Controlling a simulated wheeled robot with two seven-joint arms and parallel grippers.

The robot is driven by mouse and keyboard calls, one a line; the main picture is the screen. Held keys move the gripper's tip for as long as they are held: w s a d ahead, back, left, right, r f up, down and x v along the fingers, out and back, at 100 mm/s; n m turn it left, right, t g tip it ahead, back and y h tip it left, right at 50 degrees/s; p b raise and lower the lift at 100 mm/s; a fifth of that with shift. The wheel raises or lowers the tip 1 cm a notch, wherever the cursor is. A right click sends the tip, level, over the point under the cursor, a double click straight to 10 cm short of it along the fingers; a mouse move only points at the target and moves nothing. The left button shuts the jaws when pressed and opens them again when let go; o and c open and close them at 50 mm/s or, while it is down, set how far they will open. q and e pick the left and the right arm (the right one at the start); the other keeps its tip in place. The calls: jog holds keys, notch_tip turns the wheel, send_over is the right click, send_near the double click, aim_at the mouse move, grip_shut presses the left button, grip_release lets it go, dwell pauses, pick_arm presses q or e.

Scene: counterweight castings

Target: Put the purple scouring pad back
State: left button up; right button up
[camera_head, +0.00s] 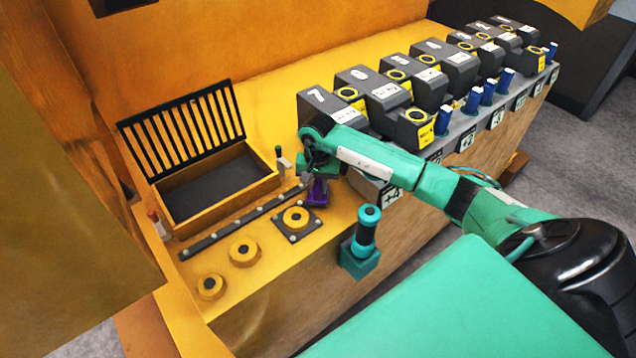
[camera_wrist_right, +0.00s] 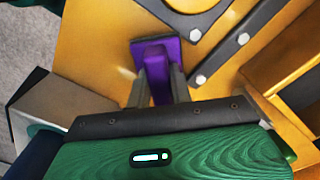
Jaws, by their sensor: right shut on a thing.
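The purple scouring pad (camera_head: 317,191) is under my right gripper (camera_head: 316,176), above or on the yellow surface beside the castings. It also shows in the right wrist view (camera_wrist_right: 155,62), where the right gripper (camera_wrist_right: 155,88) is shut on it, a dark finger on each side. I cannot tell whether the pad touches the surface. My left gripper is not in view.
A tray (camera_head: 172,216) with a dark floor and a slotted black rack (camera_head: 185,128) stand at the left. A studded black bar (camera_head: 235,226), yellow discs (camera_head: 244,253) and a teal-handled tool (camera_head: 366,232) are nearby. Several grey castings (camera_head: 362,85) line the right side.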

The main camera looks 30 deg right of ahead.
aim_at(318, 184)
jog(key=shift+f, duration=0.15)
jog(key=shift+f+b, duration=0.2)
jog(key=shift+b, duration=0.2)
jog(key=o, duration=0.9)
jog(key=shift+r, duration=0.15)
jog(key=shift+r+p, duration=0.15)
jog(key=shift+p, duration=0.2)
notch_tip(318, 184, up, 11)
jog(key=b, duration=0.5)
jog(key=shift+w, duration=0.1)
jog(key=shift+r, duration=0.45)
